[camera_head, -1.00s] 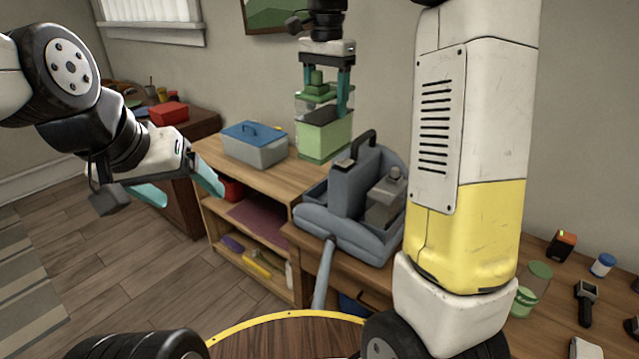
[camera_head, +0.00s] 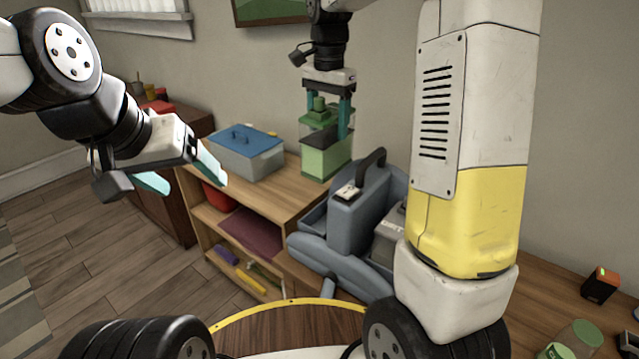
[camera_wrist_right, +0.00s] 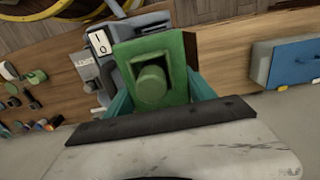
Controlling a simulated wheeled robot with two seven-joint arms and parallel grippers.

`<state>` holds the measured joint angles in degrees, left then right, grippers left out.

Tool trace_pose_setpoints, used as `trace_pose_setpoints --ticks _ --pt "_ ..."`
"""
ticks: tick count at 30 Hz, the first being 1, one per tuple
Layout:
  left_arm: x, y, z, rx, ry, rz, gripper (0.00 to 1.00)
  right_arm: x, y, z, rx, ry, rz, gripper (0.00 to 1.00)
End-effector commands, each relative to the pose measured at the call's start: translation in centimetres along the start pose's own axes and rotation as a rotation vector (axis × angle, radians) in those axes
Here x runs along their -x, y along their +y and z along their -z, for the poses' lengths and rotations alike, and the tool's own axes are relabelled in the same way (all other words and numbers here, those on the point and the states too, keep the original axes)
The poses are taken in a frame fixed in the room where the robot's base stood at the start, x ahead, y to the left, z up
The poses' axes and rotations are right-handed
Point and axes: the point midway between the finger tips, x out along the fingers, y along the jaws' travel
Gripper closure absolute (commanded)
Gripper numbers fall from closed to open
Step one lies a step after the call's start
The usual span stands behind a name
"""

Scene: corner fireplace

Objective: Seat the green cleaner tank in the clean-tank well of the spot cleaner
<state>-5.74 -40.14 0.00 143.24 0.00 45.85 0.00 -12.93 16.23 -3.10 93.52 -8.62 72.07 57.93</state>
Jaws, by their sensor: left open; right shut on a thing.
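The green cleaner tank (camera_head: 324,158) is upright, with clear upper walls and a green cap. My right gripper (camera_head: 328,103) is shut on its upper part. The cap also shows close up in the right wrist view (camera_wrist_right: 152,84). The grey-blue spot cleaner (camera_head: 358,216) stands in front and to the right of the tank in the head view. Its left side has an open recess (camera_head: 314,214); a grey tank (camera_head: 388,243) sits on its right, partly hidden by my arm. Whether the green tank touches the shelf top is unclear. My left gripper (camera_head: 182,174) is open and empty, away at the left.
A grey bin with a blue lid (camera_head: 247,152) stands on the wooden shelf unit (camera_head: 275,193) left of the tank. An orange-and-black device (camera_head: 601,284) lies on the bench at right.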

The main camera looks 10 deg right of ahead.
Motion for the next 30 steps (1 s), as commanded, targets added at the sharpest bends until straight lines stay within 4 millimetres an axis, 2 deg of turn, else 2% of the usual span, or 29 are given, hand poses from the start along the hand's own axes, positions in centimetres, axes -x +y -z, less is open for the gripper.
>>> trace_pose_setpoints --ticks 3,15,18,25,30 --pt "0.0 0.0 0.0 0.0 0.0 0.0 0.2 -3.1 0.1 0.0 -0.001 -0.002 -0.003 1.0" --pt "0.0 0.0 0.0 0.0 0.0 0.0 0.2 -13.1 0.1 0.0 -0.001 -0.002 -0.002 1.0" --pt "0.0 0.0 0.0 0.0 0.0 0.0 0.2 -14.7 0.0 0.0 0.0 -0.001 0.0 1.0" --pt "0.0 0.0 0.0 0.0 -0.001 0.0 0.2 -16.5 0.0 0.0 0.0 0.0 0.0 1.0" --pt "0.0 0.0 0.0 0.0 0.0 0.0 0.2 -19.0 0.0 0.0 -0.001 -0.001 0.0 1.0"
